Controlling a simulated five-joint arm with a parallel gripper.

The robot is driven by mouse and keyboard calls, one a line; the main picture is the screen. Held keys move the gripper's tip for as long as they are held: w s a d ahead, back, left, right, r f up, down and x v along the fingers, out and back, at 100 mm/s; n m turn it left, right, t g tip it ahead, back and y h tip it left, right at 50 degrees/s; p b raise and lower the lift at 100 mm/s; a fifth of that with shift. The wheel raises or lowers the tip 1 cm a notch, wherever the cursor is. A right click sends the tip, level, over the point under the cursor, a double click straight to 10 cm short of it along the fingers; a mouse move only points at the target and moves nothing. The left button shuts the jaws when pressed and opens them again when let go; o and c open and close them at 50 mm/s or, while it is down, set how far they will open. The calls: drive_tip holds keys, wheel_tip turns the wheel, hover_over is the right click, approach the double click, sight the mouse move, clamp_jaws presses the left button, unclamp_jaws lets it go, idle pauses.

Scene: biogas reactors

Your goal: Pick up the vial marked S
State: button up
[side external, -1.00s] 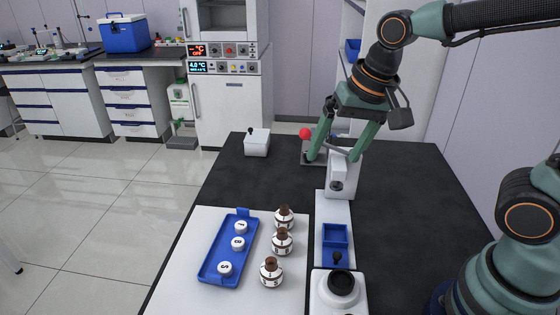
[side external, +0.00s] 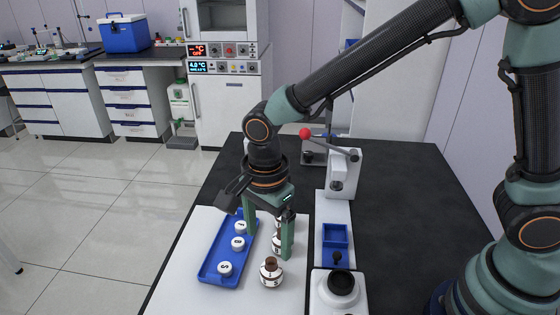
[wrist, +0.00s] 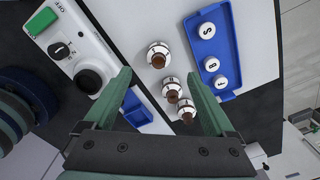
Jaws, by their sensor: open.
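Three brown-necked vials with white lettered labels stand upright in a row on the white board. The front vial (side external: 271,274) seems to carry the S, though its label is small; it also shows in the wrist view (wrist: 158,55). The middle vial (side external: 276,244) and the back vial (side external: 278,221) are partly hidden by my fingers; their letters are hard to read. My gripper (side external: 268,246) is open and empty, pointing down over the row. In the wrist view, the vials show between and beyond my fingertips (wrist: 159,75). I cannot tell the exact height.
A blue tray (side external: 208,277) left of the vials holds white caps marked S (side external: 225,268), B (side external: 237,243) and F (side external: 240,227). To the right are a small blue bin (side external: 335,235), a white device with a black knob (side external: 340,288) and a red-knobbed lever press (side external: 342,175).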

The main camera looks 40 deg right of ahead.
sight(271, 261)
drive_tip(key=shift+d+f, duration=0.2)
drive_tip(key=shift+f, duration=3.75)
clamp_jaws()
drive_tip(key=shift+r, duration=0.1)
